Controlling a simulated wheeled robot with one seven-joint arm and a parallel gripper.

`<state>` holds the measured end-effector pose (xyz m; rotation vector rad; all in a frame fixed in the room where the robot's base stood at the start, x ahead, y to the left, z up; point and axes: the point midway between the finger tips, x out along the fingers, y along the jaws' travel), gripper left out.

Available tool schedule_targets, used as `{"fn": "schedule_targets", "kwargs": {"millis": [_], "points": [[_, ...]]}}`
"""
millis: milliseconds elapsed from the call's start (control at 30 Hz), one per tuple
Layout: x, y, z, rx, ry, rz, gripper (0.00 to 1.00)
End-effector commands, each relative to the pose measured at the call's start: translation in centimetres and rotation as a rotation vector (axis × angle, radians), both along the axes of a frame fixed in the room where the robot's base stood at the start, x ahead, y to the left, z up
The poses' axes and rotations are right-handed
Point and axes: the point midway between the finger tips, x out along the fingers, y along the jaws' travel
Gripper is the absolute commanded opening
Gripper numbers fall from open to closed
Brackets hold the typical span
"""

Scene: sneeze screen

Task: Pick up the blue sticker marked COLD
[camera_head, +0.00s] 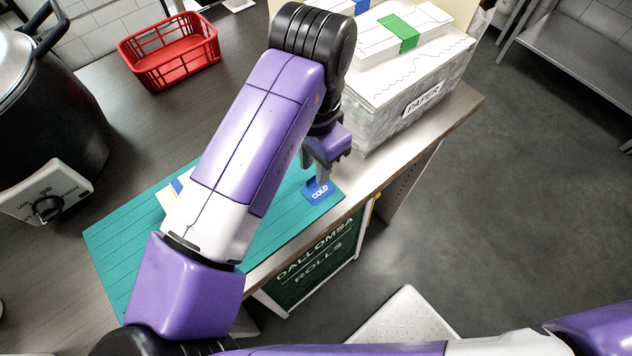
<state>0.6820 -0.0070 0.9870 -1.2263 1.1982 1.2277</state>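The blue sticker marked COLD (320,191) is at the right end of the teal mat (122,262), near the counter's front edge. My gripper (314,178) points down right at the sticker, with its fingers over or touching the sticker's upper left part. The fingers are small and partly hidden by my purple wrist, so I cannot tell whether they are closed on the sticker. Whether the sticker lies flat on the mat or is slightly raised is also unclear. My arm covers the middle of the mat.
A box labelled PAPER (412,100) stands close to the right of my gripper. A red basket (170,62) is at the back left. A black cooker (45,130) stands at the left. A white and blue item (172,190) is partly hidden behind my arm.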

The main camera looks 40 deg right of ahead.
Motion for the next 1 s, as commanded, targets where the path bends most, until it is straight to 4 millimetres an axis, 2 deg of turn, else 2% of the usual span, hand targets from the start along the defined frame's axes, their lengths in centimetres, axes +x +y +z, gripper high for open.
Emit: {"fn": "schedule_targets", "kwargs": {"millis": [100, 200, 433, 467, 600, 1000], "points": [[0.0, 0.0, -1.6, 0.001, 0.002, 0.001, 0.3], [0.0, 0.0, -2.3, -0.001, 0.001, -0.001, 0.3], [0.0, 0.0, -2.5, 0.0, -0.001, -0.001, 0.3], [0.0, 0.0, -2.4, 0.0, -0.001, -0.001, 0.28], [0.0, 0.0, -2.4, 0.0, -0.001, -0.001, 0.01], [0.0, 0.0, -2.4, 0.0, -0.001, -0.001, 0.0]]}}
